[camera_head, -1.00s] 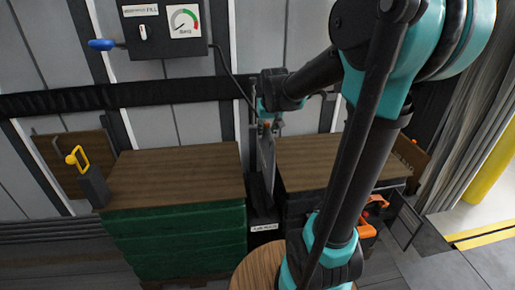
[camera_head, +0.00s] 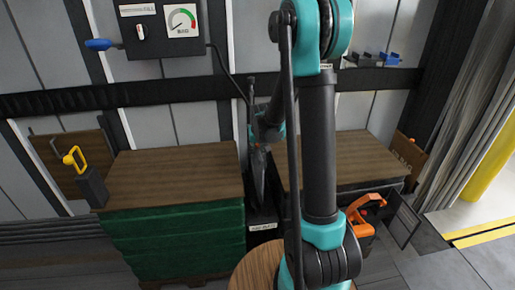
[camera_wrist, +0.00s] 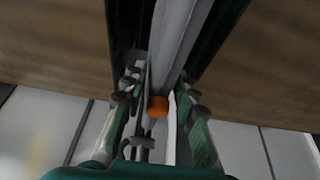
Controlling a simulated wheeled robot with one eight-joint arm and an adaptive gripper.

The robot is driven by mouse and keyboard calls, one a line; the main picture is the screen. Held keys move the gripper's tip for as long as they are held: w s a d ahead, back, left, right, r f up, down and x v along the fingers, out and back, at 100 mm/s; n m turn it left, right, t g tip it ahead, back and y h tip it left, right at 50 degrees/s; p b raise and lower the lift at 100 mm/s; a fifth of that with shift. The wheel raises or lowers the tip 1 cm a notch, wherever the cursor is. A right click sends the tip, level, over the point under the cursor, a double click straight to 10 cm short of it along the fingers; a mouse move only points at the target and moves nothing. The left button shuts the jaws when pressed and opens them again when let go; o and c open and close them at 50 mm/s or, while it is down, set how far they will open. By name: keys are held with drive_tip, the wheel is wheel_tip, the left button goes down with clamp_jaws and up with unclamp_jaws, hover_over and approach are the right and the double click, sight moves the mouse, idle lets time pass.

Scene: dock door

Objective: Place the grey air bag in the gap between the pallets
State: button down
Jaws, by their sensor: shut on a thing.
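The grey air bag (camera_wrist: 176,35) is a long flat strip with an orange cap (camera_wrist: 157,105) at its near end. In the wrist view my gripper (camera_wrist: 158,112) has its fingers on both sides of the bag's end and is shut on it. In the head view the bag (camera_head: 258,178) hangs upright in the gap between the left pallet load (camera_head: 175,235), green with a brown top, and the right pallet load (camera_head: 350,158), dark with a brown top. My gripper (camera_head: 257,145) is above the gap near the back wall, partly hidden by my arm. The bag's lower end is hard to make out.
A gauge box (camera_head: 165,30) with a blue handle (camera_head: 98,44) hangs on the wall. A yellow handle (camera_head: 75,157) stands by the left load. An orange tool (camera_head: 363,213) is right of my arm. A round wooden top (camera_head: 258,270) is in front.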

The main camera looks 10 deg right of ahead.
sight(259, 151)
drive_tip(key=shift+f, duration=3)
drive_tip(key=c, duration=1.1)
unclamp_jaws()
drive_tip(key=shift+v, duration=6)
